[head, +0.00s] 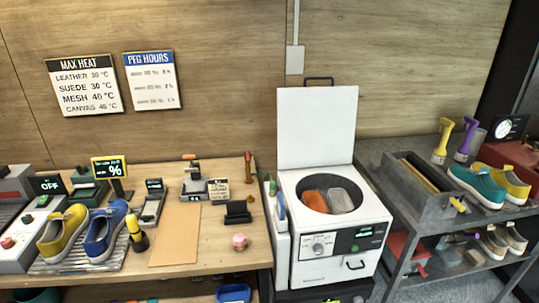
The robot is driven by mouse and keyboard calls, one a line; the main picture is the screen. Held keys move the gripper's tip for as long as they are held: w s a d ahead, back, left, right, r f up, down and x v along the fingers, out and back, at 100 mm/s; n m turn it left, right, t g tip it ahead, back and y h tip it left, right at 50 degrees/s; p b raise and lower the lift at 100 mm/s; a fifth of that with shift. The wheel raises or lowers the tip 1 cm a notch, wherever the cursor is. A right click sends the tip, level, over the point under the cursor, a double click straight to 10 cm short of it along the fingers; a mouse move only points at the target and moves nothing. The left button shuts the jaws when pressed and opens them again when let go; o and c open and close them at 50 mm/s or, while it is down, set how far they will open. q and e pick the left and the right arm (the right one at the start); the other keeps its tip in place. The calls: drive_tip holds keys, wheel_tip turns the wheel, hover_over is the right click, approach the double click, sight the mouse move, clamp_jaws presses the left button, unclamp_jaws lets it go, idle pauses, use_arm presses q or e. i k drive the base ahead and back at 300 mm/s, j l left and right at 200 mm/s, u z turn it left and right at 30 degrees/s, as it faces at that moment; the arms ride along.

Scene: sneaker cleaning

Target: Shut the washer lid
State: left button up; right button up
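The washer (333,243) is a white box with a dial and a small display on its front, standing between the wooden bench and the grey metal shelf. Its white lid (317,127) stands open and upright at the back, with a dark handle on its top edge. The round drum opening is uncovered, and an orange item (313,200) and a pale grey item (340,201) show inside; I cannot tell exactly what they are. Neither of my grippers is in the head view.
The wooden bench (205,247) on the left holds yellow and blue sneakers (103,236), a brown sheet and small devices. The grey shelf (385,163) on the right holds a grey bin, teal and yellow sneakers and spray bottles. The space above the washer is clear.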

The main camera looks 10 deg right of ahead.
sight(316, 126)
drive_tip(key=k+j+z, duration=0.25)
drive_tip(key=z, duration=0.2)
drive_tip(key=k+j+z, duration=0.25)
drive_tip(key=z, duration=0.25)
drive_tip(key=i+j, duration=0.1)
drive_tip(key=j, duration=0.2)
drive_tip(key=i+j, duration=0.1)
drive_tip(key=j, duration=0.25)
drive_tip(key=i+j, duration=0.1)
drive_tip(key=j, duration=0.2)
